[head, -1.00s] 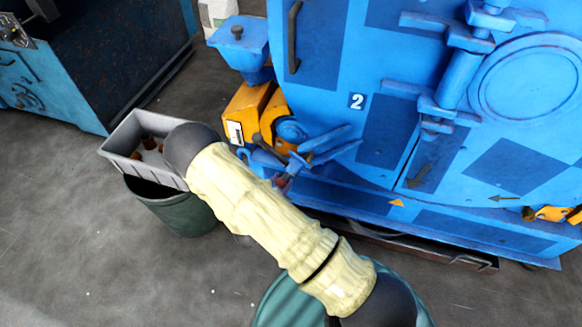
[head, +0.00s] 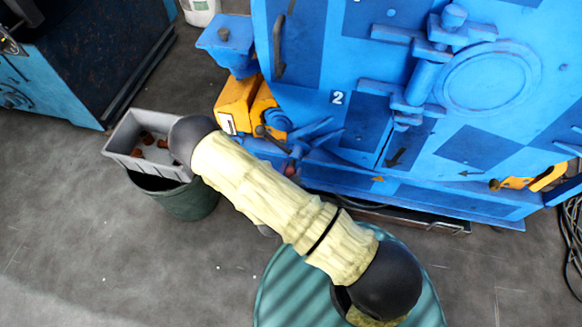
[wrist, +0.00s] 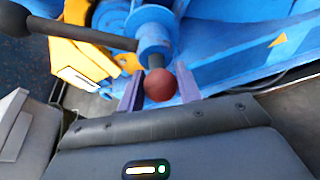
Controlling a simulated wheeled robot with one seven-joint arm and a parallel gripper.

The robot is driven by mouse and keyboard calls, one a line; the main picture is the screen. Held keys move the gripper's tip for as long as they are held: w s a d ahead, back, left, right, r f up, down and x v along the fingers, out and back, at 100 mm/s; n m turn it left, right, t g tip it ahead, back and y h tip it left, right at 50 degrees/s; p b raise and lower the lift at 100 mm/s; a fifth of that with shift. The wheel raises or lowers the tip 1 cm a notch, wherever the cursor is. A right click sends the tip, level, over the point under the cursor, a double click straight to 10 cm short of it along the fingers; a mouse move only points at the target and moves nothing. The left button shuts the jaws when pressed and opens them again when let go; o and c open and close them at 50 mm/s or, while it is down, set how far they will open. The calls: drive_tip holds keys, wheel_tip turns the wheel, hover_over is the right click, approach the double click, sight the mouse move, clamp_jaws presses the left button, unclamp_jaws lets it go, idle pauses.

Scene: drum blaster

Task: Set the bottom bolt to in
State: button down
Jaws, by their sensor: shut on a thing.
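A dark red ball knob (wrist: 160,85) on a short dark rod sticks out of a blue collar (wrist: 153,40) low on the blue machine. It looks like the handle of the bottom bolt, but no label shows this. My gripper (wrist: 158,90) has one purple-grey finger on each side of the knob and is shut on it. In the head view a small red spot (head: 290,168) shows low on the machine, just past my pale arm. My arm hides most of the gripper there. How far in the bolt sits cannot be told.
The blue machine (head: 310,50) has a yellow block (head: 236,100) at its lower left. A grey tray (head: 120,147) sits on a dark green bin (head: 188,200) to the left. A teal drum (head: 275,290) stands in front. Open grey floor lies at left.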

drive_tip(key=shift+d+r, duration=0.2)
drive_tip(key=shift+d, duration=0.35)
drive_tip(key=c, duration=1)
unclamp_jaws()
drive_tip(key=shift+a, duration=0.15)
drive_tip(key=shift+s+a+r, duration=0.15)
drive_tip(key=shift+s+a, duration=0.1)
drive_tip(key=shift+s, duration=0.1)
drive_tip(key=p+v, duration=0.3)
drive_tip(key=v, duration=1.3)
drive_tip(key=shift+s+p, duration=0.3)
drive_tip(key=shift+p, duration=0.05)
drive_tip(key=shift+a, duration=0.1)
